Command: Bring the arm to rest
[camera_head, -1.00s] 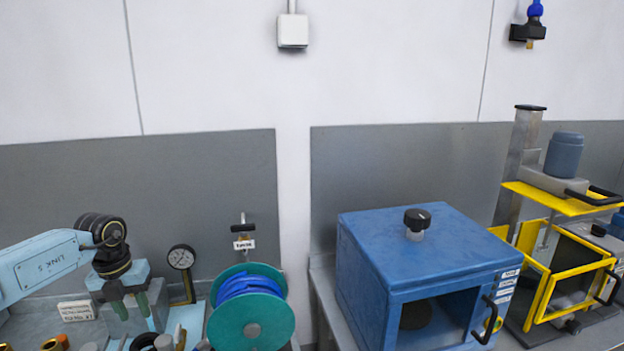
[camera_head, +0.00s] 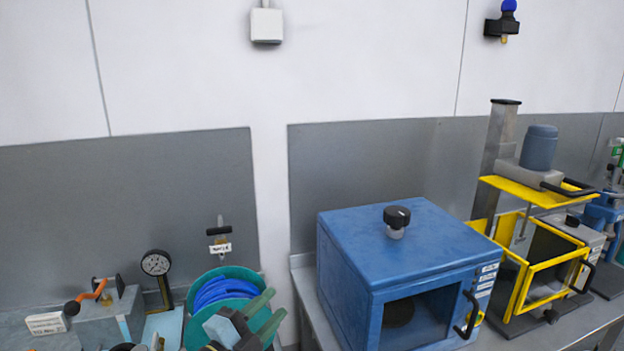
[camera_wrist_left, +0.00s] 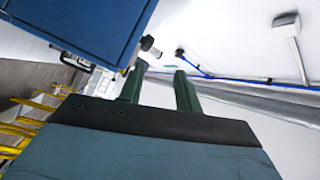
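My left gripper (camera_head: 266,313) shows at the bottom of the head view, in front of the teal reel of blue hose. Its two green fingers stand apart with nothing between them. In the left wrist view the fingers (camera_wrist_left: 159,88) are also apart and empty, with the blue cabinet beyond them at upper left. My right gripper is in neither view.
The blue cabinet (camera_head: 405,250) with a black knob stands right of the teal reel (camera_head: 196,320). A yellow-framed drum agitator (camera_head: 530,285) is farther right. A dial gauge (camera_head: 156,264) and a grey block (camera_head: 108,320) with an orange-handled lever stand at left.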

